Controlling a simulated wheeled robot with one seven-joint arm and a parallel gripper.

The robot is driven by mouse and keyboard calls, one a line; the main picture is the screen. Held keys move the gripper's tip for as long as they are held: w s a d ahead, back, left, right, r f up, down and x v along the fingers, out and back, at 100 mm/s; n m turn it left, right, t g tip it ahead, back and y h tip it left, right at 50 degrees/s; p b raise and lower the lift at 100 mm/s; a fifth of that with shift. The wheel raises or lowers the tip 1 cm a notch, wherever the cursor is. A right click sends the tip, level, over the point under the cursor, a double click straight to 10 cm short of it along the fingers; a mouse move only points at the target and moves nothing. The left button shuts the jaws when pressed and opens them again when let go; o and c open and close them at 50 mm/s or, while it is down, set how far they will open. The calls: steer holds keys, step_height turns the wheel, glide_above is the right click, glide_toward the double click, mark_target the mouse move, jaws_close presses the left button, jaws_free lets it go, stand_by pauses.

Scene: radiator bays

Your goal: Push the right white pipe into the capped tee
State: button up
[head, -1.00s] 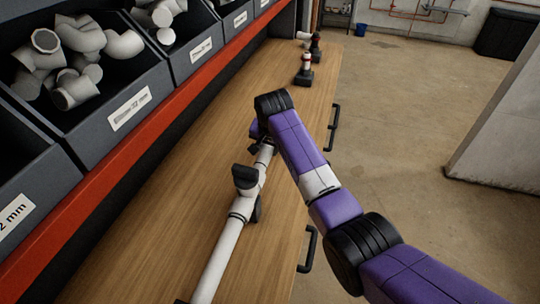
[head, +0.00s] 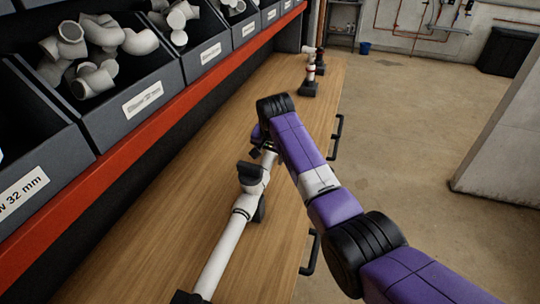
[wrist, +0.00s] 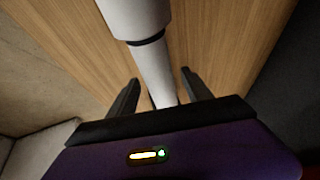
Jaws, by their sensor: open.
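The capped tee (head: 253,180) is white with a black cap (head: 249,171) and sits in a pipe run along the wooden bench. The left white pipe (head: 220,256) runs from it toward the near end of the bench. The right white pipe (head: 268,158) lies on its far side, mostly hidden by my arm. In the wrist view, the right white pipe (wrist: 155,72) passes between the fingers of my gripper (wrist: 160,79), which is open. A wider white part (wrist: 137,16) with a dark ring is at the top. Whether a finger touches the pipe cannot be told.
Dark bins (head: 130,92) of white fittings stand along the left behind a red rail (head: 140,129). Another fitting on a black stand (head: 309,80) is at the bench's far end. Black handles (head: 336,137) line the right edge. The floor at right is clear.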

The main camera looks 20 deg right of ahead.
steer(key=shift+r, duration=0.1)
steer(key=shift+b+v, duration=0.5)
steer(key=shift+v, duration=3.3)
